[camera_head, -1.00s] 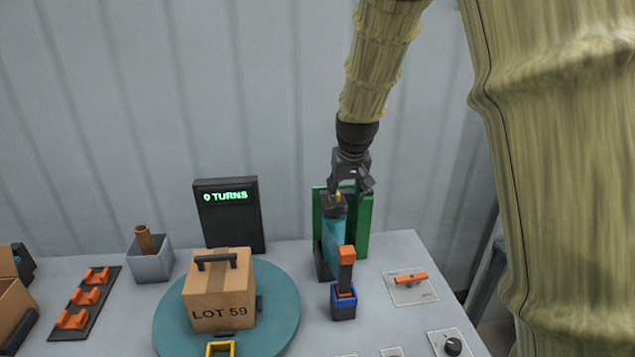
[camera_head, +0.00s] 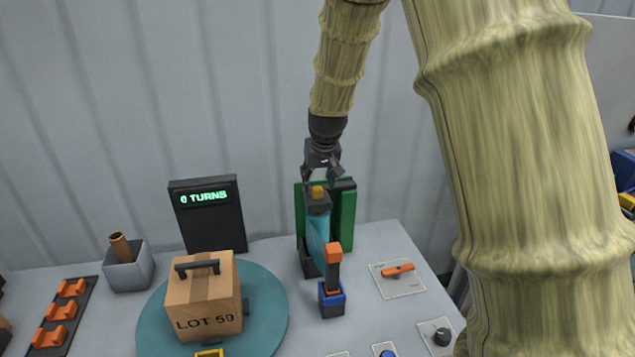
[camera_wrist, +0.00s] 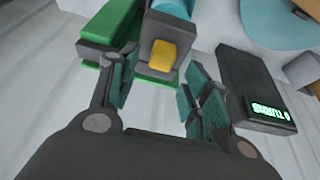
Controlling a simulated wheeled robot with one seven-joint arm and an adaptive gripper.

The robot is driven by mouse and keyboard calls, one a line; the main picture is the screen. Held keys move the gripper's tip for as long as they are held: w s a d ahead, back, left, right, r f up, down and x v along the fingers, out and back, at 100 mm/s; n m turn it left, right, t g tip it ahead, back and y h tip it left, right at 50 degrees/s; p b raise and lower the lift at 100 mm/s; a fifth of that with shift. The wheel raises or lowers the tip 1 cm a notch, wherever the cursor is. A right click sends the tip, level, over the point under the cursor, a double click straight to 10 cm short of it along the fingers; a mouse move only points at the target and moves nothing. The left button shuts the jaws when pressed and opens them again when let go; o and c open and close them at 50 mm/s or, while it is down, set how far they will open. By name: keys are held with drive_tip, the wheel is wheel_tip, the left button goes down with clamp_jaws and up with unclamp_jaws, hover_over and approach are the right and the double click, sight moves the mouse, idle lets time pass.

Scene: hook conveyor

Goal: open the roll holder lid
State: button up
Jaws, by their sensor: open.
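A green upright holder (camera_head: 347,215) stands at the back right of the bench. A long teal bar (camera_head: 317,232), which seems to be the roll holder's lid, slopes from it towards the front. Its back end is a dark block with a yellow tab (camera_head: 318,192). Its front end has an orange grip (camera_head: 333,256) over a blue-rimmed dark block (camera_head: 332,300). My gripper (camera_head: 322,178) is open and empty just above the yellow tab. In the wrist view my gripper (camera_wrist: 160,88) has its fingers on either side of the tab (camera_wrist: 163,55); contact cannot be told.
A box marked LOT 59 (camera_head: 203,300) sits on a teal turntable (camera_head: 267,310) to the left. Behind it stands a display (camera_head: 207,215) reading 0 TURNS. An orange switch plate (camera_head: 398,277) and a black knob (camera_head: 442,336) lie to the right.

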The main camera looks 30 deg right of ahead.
sight(317, 187)
drive_tip(key=shift+p+x, duration=0.45)
drive_tip(key=shift+x, duration=1.2)
drive_tip(key=shift+f, duration=0.1)
drive_tip(key=shift+w, duration=0.1)
drive_tip(key=shift+c, duration=0.4)
clamp_jaws()
